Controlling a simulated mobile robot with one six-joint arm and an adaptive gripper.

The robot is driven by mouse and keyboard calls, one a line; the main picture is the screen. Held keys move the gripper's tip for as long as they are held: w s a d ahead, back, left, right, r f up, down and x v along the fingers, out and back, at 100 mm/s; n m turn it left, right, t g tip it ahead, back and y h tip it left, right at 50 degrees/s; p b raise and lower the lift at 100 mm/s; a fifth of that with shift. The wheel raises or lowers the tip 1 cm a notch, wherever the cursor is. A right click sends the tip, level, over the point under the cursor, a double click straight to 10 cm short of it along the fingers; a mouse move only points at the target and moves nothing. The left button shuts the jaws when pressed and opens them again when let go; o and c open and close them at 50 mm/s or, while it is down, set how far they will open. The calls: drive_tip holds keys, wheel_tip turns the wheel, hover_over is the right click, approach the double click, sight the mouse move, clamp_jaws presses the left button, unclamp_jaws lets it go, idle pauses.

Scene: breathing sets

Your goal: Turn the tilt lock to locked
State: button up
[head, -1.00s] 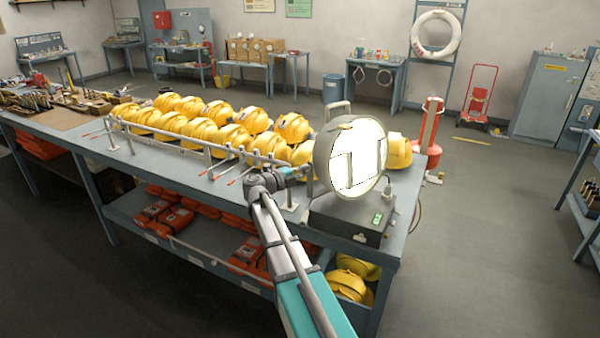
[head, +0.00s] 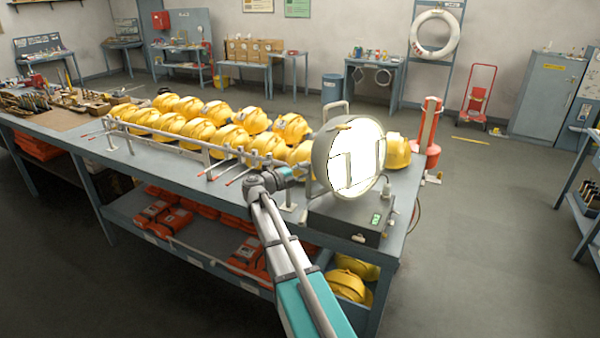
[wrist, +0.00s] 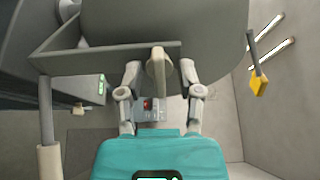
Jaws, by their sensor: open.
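A large round grey lamp (head: 322,165) with a bright white face stands on a dark box base (head: 340,222) at the right end of the workbench. In the wrist view, its grey housing (wrist: 165,22) fills the upper middle. A pale beige lever (wrist: 158,68), apparently the tilt lock, sticks out from the housing's bracket. My gripper (wrist: 159,75) is open, with one finger on each side of the lever. Gaps show between lever and fingers. In the head view, my gripper (head: 296,172) is at the lamp's left side, and the lever cannot be made out there.
Yellow helmets (head: 198,128) stand in rows left of the lamp, behind a metal rail (head: 165,138). A small yellow tab (wrist: 259,84) shows right of the housing in the wrist view. A green display (head: 376,219) is on the base.

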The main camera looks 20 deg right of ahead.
drive_tip(key=shift+a, duration=0.15)
drive_tip(key=s+a, duration=0.2)
drive_tip(key=a, duration=0.9)
drive_tip(key=shift+a, duration=0.2)
drive_tip(key=shift+s, duration=0.1)
idle(0.4)
